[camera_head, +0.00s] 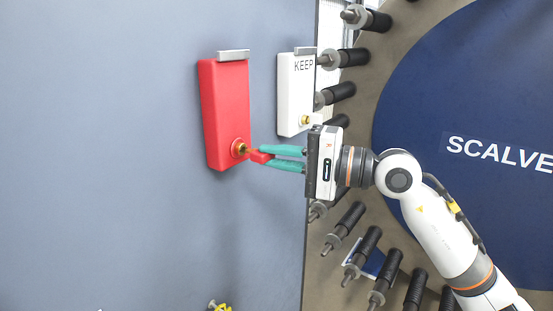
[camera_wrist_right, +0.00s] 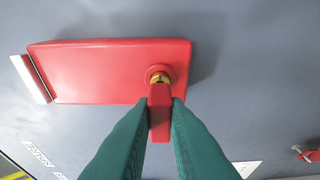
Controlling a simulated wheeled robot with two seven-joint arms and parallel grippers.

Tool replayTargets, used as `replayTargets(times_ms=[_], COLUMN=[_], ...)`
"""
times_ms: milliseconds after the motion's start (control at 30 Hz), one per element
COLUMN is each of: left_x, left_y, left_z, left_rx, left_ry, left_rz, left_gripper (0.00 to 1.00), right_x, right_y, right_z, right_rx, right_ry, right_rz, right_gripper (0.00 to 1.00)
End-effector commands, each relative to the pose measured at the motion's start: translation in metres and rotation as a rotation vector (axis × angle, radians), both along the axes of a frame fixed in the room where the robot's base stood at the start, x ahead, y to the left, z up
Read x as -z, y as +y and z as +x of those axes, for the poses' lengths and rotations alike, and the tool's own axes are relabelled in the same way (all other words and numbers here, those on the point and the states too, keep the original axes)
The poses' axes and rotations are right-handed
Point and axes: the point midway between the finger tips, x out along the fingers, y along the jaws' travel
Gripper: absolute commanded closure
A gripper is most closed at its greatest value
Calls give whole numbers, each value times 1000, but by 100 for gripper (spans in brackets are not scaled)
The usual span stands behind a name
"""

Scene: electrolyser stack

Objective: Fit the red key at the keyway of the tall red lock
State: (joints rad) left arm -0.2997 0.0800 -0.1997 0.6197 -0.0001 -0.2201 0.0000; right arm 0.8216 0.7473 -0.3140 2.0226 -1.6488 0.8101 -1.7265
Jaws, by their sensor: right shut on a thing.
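The tall red lock (camera_head: 225,110) is fixed to the grey wall, with a brass keyway (camera_head: 239,148) low on its front. The lock also shows in the right wrist view (camera_wrist_right: 100,72). My right gripper (camera_head: 277,157) is shut on the red key (camera_head: 260,156), which points left at the keyway. In the right wrist view the key (camera_wrist_right: 159,118) sits between the green fingers, its head right below the brass keyway (camera_wrist_right: 160,79). The key's tip is at or in the keyway; how deep it sits I cannot tell. My left gripper is not in view.
A white lock marked KEEP (camera_head: 296,95) hangs just right of the red lock, close to my right gripper. Behind my right arm is the round end plate (camera_head: 480,110) with several dark bolts around it. The grey wall (camera_head: 100,150) to the left is clear.

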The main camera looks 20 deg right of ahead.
Motion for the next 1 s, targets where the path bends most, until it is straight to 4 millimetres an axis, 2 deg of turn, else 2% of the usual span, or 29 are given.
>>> replayTargets(times_ms=[467,1000], left_x=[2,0], left_y=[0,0], left_z=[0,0], left_rx=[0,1], left_ry=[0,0], left_rz=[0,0], left_gripper=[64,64], right_x=[0,0], right_y=[1,8], right_z=[1,11], right_rx=[0,0], right_ry=[0,-1], right_rz=[0,1], right_gripper=[100,100])
